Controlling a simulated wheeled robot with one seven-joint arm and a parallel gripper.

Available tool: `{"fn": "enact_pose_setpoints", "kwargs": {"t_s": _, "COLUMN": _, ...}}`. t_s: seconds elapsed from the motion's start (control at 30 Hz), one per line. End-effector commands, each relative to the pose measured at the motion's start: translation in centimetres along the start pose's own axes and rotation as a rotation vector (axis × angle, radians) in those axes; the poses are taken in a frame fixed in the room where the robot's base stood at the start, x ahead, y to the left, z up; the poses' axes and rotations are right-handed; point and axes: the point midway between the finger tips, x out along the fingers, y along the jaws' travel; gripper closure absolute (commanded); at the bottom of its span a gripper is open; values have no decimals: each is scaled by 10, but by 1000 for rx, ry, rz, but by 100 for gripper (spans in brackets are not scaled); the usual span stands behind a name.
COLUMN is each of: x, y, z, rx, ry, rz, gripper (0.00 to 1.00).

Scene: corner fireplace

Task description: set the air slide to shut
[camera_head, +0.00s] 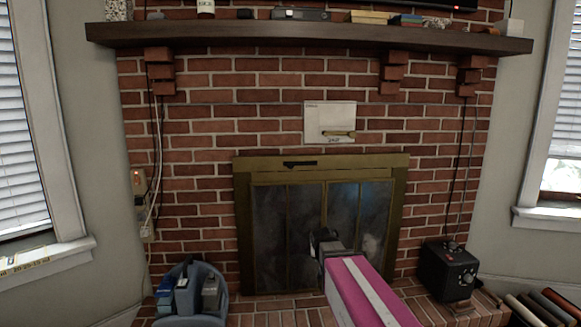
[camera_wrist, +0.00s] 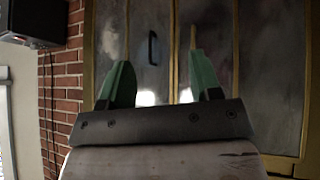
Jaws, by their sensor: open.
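A pale plate (camera_head: 318,112) is fixed to the brick above the fireplace, with small writing too small to read. A brass-coloured lever or bar (camera_head: 338,134) lies level across its lower right part. A black slide-like piece (camera_head: 300,164) sits on the brass top frame of the fireplace, left of centre. I cannot tell for certain which one is the air slide. My gripper (camera_head: 322,236) is in front of the glass doors, below both pieces and apart from them. In the wrist view its green fingers (camera_wrist: 156,80) are spread and empty, facing the doors.
The glass doors (camera_head: 272,225) are closed; a dark handle (camera_wrist: 153,47) shows on them in the wrist view. A wooden mantel (camera_head: 300,40) juts out above. A black box (camera_head: 447,268) stands right on the hearth, a blue-grey caddy (camera_head: 190,320) left. The wall between is clear.

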Motion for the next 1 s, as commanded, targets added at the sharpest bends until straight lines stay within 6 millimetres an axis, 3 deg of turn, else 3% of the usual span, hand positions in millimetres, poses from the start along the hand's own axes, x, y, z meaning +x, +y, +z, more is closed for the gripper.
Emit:
{"fn": "enact_pose_setpoints", "kwargs": {"t_s": 0.03, "x": -5, "y": -9, "z": -41, "rx": 9, "ry": 103, "rz": 0, "gripper": 42}}
{"fn": "enact_pose_setpoints", "kwargs": {"t_s": 0.2, "x": -45, "y": -37, "z": -156, "rx": 38, "ry": 436, "rz": -42, "gripper": 42}}
{"fn": "enact_pose_setpoints", "kwargs": {"t_s": 0.3, "x": -78, "y": -57, "z": -214, "rx": 43, "ry": 612, "rz": -95, "gripper": 42}}
{"fn": "enact_pose_setpoints", "kwargs": {"t_s": 0.4, "x": -110, "y": -76, "z": -258, "rx": 38, "ry": 752, "rz": -155, "gripper": 42}}
{"fn": "enact_pose_setpoints", "kwargs": {"t_s": 0.5, "x": -136, "y": -90, "z": -287, "rx": 31, "ry": 848, "rz": -206, "gripper": 42}}
{"fn": "enact_pose_setpoints", "kwargs": {"t_s": 0.67, "x": -156, "y": -100, "z": -306, "rx": 22, "ry": 915, "rz": -248, "gripper": 42}}
{"fn": "enact_pose_setpoints", "kwargs": {"t_s": 1.0, "x": -142, "y": -107, "z": -328, "rx": 21, "ry": 920, "rz": -252, "gripper": 42}}
